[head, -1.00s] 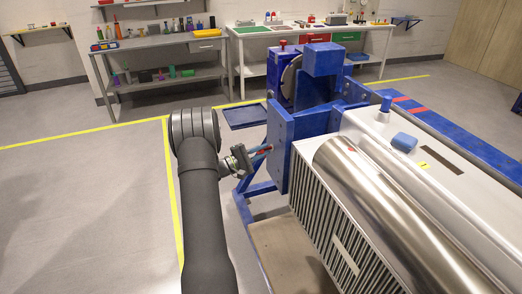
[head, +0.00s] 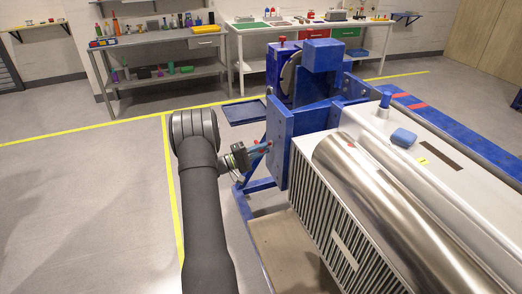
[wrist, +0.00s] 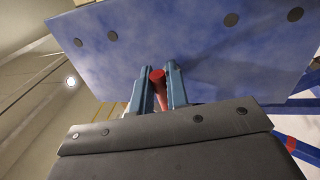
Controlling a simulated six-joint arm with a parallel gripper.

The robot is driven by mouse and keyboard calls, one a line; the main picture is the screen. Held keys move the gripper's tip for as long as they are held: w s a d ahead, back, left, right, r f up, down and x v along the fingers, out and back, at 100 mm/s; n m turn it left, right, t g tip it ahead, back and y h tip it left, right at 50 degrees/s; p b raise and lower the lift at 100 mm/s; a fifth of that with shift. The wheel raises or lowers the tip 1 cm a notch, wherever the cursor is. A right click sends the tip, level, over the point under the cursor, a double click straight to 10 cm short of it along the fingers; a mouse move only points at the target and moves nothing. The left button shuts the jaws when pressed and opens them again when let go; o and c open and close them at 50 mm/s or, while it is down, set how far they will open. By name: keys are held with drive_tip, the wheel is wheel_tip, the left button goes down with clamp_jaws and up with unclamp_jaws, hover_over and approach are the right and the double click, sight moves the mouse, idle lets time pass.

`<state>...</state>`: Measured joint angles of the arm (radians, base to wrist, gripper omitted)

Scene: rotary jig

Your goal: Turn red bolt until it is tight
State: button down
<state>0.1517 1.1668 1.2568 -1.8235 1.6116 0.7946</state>
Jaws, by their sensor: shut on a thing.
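The red bolt (wrist: 157,75) shows in the wrist view between the two blue fingers of my gripper (wrist: 162,90). Its round red head faces the camera, and a red length shows below it between the fingers. My gripper is shut on the bolt, close to the blue plate (wrist: 220,50) of the jig. In the head view my gripper (head: 258,149) is at the left face of the blue upright plate (head: 279,150), with a little red visible at the fingers. How far the bolt sits in the plate is hidden.
A large grey machine with a shiny metal cylinder (head: 405,195) stands right of the plate. A blue tray (head: 244,113) sits behind my gripper. Workbenches with tools (head: 150,40) line the back wall. The floor at left is clear.

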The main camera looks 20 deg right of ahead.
drive_tip(key=c, duration=1.5)
unclamp_jaws()
drive_tip(key=a+f, duration=0.3)
drive_tip(key=a, duration=1.4)
drive_tip(key=shift+s+f, duration=0.15)
drive_tip(key=shift+f, duration=0.05)
drive_tip(key=d+r, duration=0.1)
drive_tip(key=d, duration=0.4)
drive_tip(key=d+r, duration=0.1)
drive_tip(key=d, duration=0.5)
drive_tip(key=d+r, duration=0.1)
drive_tip(key=d, duration=0.5)
drive_tip(key=shift+r, duration=0.2)
